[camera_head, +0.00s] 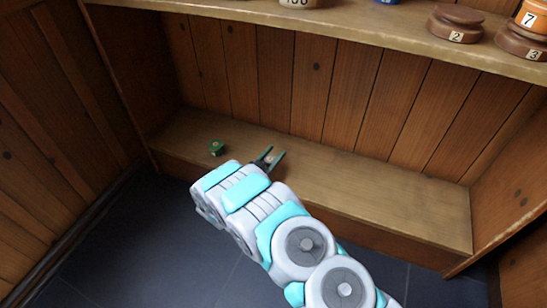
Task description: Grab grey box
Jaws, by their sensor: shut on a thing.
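No grey box is clearly seen elsewhere in view.
A small green spool (216,147) stands on the lower shelf (370,193), left of my gripper. The shelf's right part is bare. The upper shelf (350,35) overhangs and bears brown spools numbered 2 (455,24) and 3 (524,42), an orange 7 (533,16) and others cut off.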

